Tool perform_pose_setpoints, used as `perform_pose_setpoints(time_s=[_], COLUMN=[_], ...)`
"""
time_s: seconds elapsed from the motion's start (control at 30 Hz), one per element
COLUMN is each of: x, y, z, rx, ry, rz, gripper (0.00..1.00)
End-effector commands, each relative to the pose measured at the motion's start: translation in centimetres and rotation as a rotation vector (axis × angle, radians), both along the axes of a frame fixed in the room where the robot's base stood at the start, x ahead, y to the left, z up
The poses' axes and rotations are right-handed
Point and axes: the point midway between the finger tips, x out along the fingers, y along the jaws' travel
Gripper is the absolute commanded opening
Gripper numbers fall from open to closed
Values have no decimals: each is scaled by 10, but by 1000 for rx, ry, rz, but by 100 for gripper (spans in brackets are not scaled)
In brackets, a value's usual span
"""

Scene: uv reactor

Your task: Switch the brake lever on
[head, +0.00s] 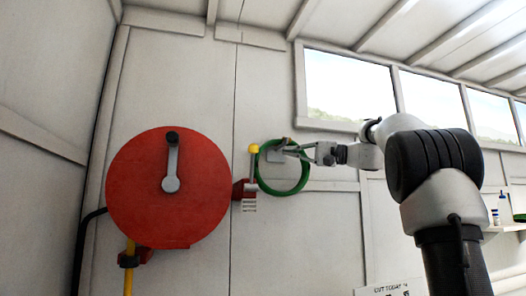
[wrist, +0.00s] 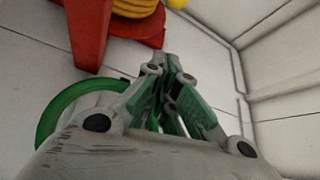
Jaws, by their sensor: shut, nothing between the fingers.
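The brake lever (head: 253,168) is a short grey rod topped by a yellow knob (head: 253,149). It stands nearly upright from a red bracket (head: 238,189) at the right edge of a large red reel. My gripper (head: 285,151) is shut and empty, reaching in from the right. In the head view its tips are a little right of the knob, in front of the upper part of a green ring. In the wrist view my gripper (wrist: 168,85) shows closed fingers with green pads.
The red reel (head: 135,190) with a grey crank (head: 172,162) is on the left of the wall. The green ring (head: 305,175) hangs right of the lever and also shows in the wrist view (wrist: 52,120). A shelf (head: 507,228) with bottles is at far right.

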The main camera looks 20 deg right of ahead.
Motion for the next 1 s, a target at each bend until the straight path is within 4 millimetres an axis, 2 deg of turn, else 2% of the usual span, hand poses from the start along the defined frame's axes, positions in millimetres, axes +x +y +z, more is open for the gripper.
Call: perform_pose_setpoints(time_s=[0.27,0.37,0.77,0.83,1.0], x=[4,10,51,35,18], y=[6,18,91,90,93], z=[0,2,11,9,4], rx=[-1,-1,-2,-2,-1], ry=[1,1,1,2,2], rz=[1,2,3,-2,-2], gripper=[0,0,0,0,0])
